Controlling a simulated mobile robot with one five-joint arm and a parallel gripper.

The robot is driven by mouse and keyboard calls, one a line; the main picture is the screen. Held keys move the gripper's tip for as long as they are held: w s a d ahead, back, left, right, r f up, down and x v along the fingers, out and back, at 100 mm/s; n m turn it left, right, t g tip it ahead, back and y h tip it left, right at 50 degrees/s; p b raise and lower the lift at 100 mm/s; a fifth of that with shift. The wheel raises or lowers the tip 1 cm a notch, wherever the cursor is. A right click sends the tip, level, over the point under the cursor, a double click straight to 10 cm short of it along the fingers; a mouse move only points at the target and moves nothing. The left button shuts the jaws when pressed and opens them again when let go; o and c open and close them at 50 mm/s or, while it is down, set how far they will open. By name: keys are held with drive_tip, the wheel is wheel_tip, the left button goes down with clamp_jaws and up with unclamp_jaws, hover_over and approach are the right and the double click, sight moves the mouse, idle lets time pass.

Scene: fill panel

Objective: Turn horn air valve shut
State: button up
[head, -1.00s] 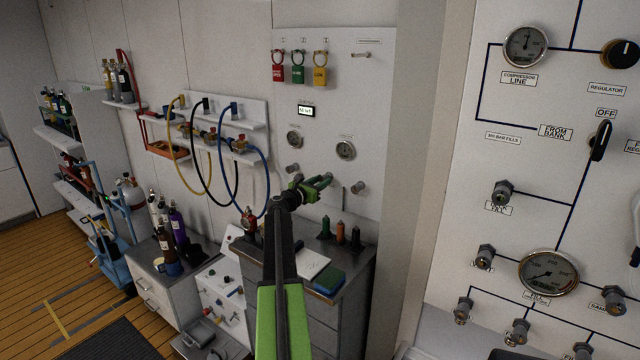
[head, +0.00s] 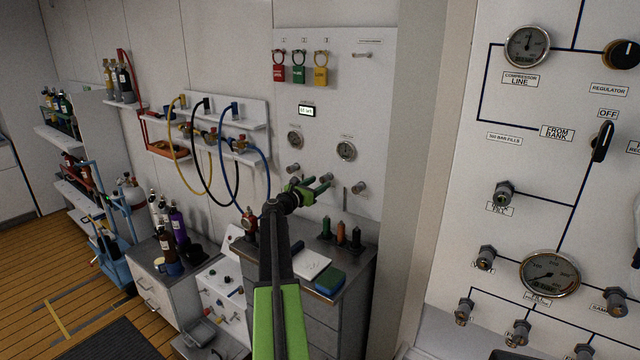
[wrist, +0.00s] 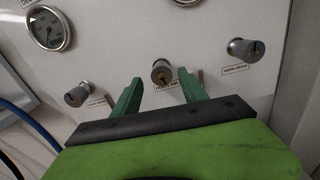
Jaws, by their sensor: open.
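In the wrist view the middle valve knob (wrist: 161,72), a small grey cylinder, stands out from the white panel (wrist: 120,45). A label under it, partly hard to read, seems to say horn air. My gripper (wrist: 160,82) is open, with one green fingertip on either side below this knob. I cannot tell whether they touch it or how much depth is between. In the head view my gripper (head: 318,188) is in front of the panel's lower part and hides the middle knob.
Similar knobs sit to the left (wrist: 78,95) and right (wrist: 245,49), with a gauge (wrist: 49,28) at upper left. In the head view a cabinet (head: 345,295) with small bottles stands below, hoses (head: 268,170) hang at left, and a second panel (head: 520,120) is at right.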

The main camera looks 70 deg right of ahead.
drive_tip(key=v, duration=1.5)
drive_tip(key=shift+a, duration=0.2)
